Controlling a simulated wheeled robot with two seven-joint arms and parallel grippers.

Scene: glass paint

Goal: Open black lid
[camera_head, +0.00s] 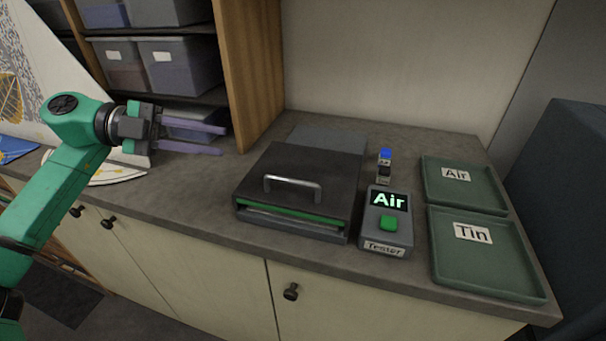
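The black lid (308,167) covers a dark box on the counter, with a silver bar handle (293,183) on its top near the front. A thin gap with a green strip (290,214) shows along the front under the lid. My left gripper (221,141) is to the left of the box, above the counter, its two purple fingers apart with nothing between them. It is clear of the lid and handle. My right gripper does not show.
A tester (388,240) with a green button and a lit "Air" display stands right of the box. Behind it is a small blue-topped item (384,166). Green trays labelled Air (485,200) and Tin (500,283) lie at the right. A wooden shelf panel (252,70) rises behind left.

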